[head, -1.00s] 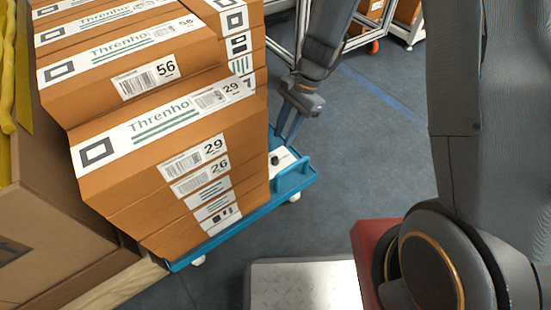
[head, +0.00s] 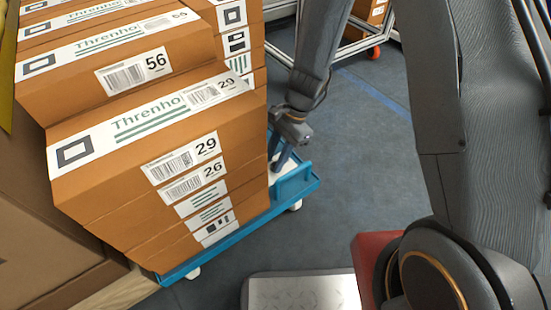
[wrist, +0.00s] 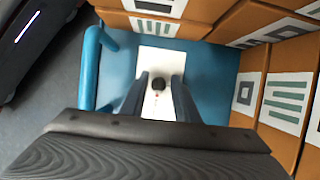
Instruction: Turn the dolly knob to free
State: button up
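The blue dolly (head: 296,186) carries a stack of brown boxes. The dolly knob (wrist: 158,83) is a small dark knob on a white plate (wrist: 160,57) at the dolly's handle end. My gripper (head: 276,163) points down at this plate, beside the box stack. In the wrist view its two fingers stand apart, one on each side of the knob, with gaps visible. I cannot tell how high the fingertips are above the plate. In the head view the knob is hidden behind my gripper.
Labelled boxes (head: 150,140) rise close beside my gripper. A blue handle rail (wrist: 91,70) runs on its other side. A metal-topped platform (head: 300,290) and a red block (head: 368,262) are in front. Grey floor is clear to the right.

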grip_shut()
jog(key=shift+r+p, duration=0.1)
jog(key=shift+p, duration=0.35)
jog(key=n+h+p, duration=0.1)
jog(key=n+p, duration=0.2)
jog(key=shift+r+g+p, duration=0.1)
jog(key=shift+g+p, duration=0.3)
jog(key=n+h+p, duration=0.1)
jog(key=n+p, duration=0.2)
jog(key=shift+n+g+p, duration=0.3)
jog(key=n+h+p, duration=0.2)
jog(key=n+p, duration=0.1)
jog(key=n, duration=0.2)
jog(key=shift+a+p, duration=0.1)
jog(key=shift+p, duration=0.25)
jog(key=n+h+p, duration=0.1)
jog(key=n, duration=0.2)
jog(key=n+h+p, duration=0.1)
jog(key=n+p, duration=0.1)
jog(key=n, duration=0.1)
jog(key=shift+w, duration=0.1)
jog(key=shift+n, duration=0.3)
